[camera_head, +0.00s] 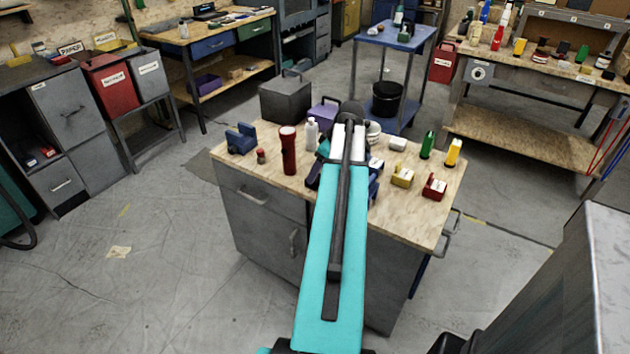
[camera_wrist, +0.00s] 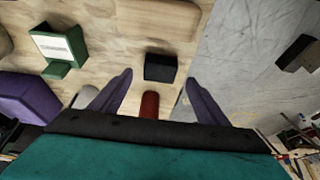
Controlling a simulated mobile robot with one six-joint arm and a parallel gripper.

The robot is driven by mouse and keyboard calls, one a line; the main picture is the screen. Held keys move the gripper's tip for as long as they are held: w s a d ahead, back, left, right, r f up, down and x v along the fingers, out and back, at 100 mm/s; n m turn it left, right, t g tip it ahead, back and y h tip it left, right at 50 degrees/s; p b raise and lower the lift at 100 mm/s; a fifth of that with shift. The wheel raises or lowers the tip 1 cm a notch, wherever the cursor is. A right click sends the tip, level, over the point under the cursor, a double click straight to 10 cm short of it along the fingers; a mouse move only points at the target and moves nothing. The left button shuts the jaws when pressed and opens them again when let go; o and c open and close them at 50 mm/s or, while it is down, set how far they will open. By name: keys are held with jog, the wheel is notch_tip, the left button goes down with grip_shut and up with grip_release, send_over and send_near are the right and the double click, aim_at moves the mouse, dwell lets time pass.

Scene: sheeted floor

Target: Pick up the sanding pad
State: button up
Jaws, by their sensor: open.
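My gripper (camera_wrist: 158,80) is open in the wrist view, its two purple fingers spread apart with nothing held. A small black block (camera_wrist: 160,66) lies just ahead of the gap between the fingertips on the wood-grain surface; it may be the sanding pad, but I cannot tell for sure. A rounded tan block (camera_wrist: 158,17) lies beyond it at the top edge. A red object (camera_wrist: 150,104) shows between the fingers, nearer the palm. In the head view my arm hides the middle of the workbench top (camera_head: 410,216), and I cannot make out the pad there.
A green labelled item (camera_wrist: 62,47) and a purple object (camera_wrist: 25,98) lie left in the wrist view. On the bench stand a red torch (camera_head: 288,150), blue vise (camera_head: 241,138), yellow box (camera_head: 402,177), red box (camera_head: 434,187) and green bottle (camera_head: 427,146). Floor at left is open.

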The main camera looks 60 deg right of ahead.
jog(key=shift+x, duration=1.95)
jog(key=c, duration=1.1)
